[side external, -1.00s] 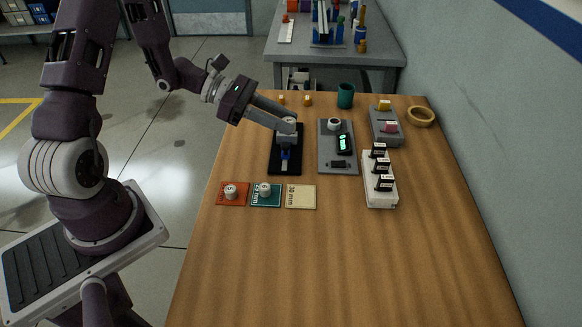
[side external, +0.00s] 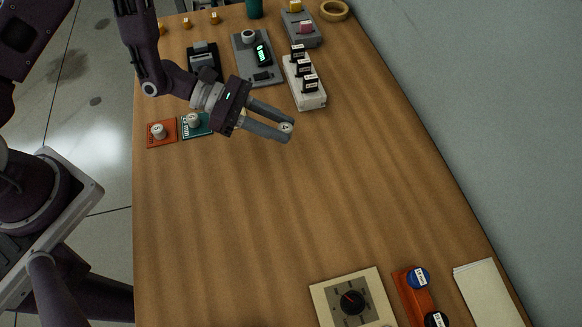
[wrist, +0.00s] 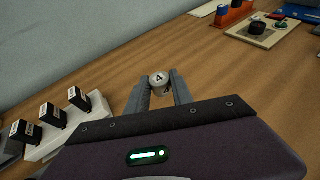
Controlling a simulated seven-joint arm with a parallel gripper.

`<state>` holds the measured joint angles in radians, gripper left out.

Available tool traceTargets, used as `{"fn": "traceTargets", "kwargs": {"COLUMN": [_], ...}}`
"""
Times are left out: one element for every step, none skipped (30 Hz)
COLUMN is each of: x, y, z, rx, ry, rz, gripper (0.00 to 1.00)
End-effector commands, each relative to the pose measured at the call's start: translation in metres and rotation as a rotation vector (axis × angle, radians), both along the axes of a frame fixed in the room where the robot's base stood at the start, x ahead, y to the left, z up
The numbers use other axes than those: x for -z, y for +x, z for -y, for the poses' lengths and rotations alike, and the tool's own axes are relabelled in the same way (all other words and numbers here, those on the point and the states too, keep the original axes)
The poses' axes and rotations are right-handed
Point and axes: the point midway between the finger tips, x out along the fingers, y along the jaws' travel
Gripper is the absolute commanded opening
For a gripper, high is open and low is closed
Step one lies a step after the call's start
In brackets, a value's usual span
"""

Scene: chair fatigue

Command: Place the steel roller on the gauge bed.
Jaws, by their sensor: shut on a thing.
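My gripper (side external: 285,133) is shut on a small pale metal roller (side external: 286,127) with a marked end and holds it over the wooden table. In the wrist view the roller (wrist: 158,79) sits between the fingertips, its end showing a "4". A grey plate (side external: 243,62) with a lit green display and a small white cylinder (side external: 248,37) on it stands at the back. A black fixture (side external: 204,68) is left of it, partly hidden by my arm. Which one is the gauge bed, I cannot tell for sure. Similar rollers stand on an orange card (side external: 158,132) and a teal card (side external: 194,120).
A white block (side external: 306,95) with several black tags stands behind my gripper. A dial box (side external: 352,300) and an orange holder (side external: 413,294) with blue and black caps are at the front, beside a paper stack (side external: 487,290). The middle of the table is clear.

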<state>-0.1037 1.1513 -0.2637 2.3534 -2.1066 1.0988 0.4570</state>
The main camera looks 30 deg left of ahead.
Motion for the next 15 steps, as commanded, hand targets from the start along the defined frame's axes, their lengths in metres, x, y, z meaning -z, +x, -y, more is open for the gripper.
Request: {"fn": "traceTargets", "kwargs": {"x": [0.010,0.015,0.021,0.026,0.033,0.042,0.048,0.053,0.059,0.061,0.063,0.064,0.064,0.064,0.064], "y": [0.000,0.000,0.000,0.000,0.000,0.000,0.000,0.000,0.000,0.000,0.000,0.000,0.000,0.000,0.000], "z": [0.000,0.000,0.000,0.000,-0.001,-0.001,-0.001,0.000,0.000,-0.001,-0.001,0.000,-0.001,-0.001,-0.001], "rx": [-0.002,-0.002,-0.002,-0.002,-0.002,-0.002,-0.002,-0.002,-0.001,-0.001,-0.001,-0.001,-0.001,-0.001,-0.001], "ry": [-0.002,-0.001,-0.001,-0.002,-0.002,-0.001,-0.002,-0.002,-0.002,-0.002,-0.002,-0.002,-0.002,-0.002,-0.002], "rz": [-0.003,-0.001,-0.001,-0.002,-0.002,-0.001,-0.001,-0.001,0.000,0.000,0.001,0.002,0.002,0.002,0.002], "gripper": [0.00,0.00,0.00,0.00,0.00,0.00,0.00,0.00,0.00,0.00,0.00,0.00,0.00,0.00,0.00]}}
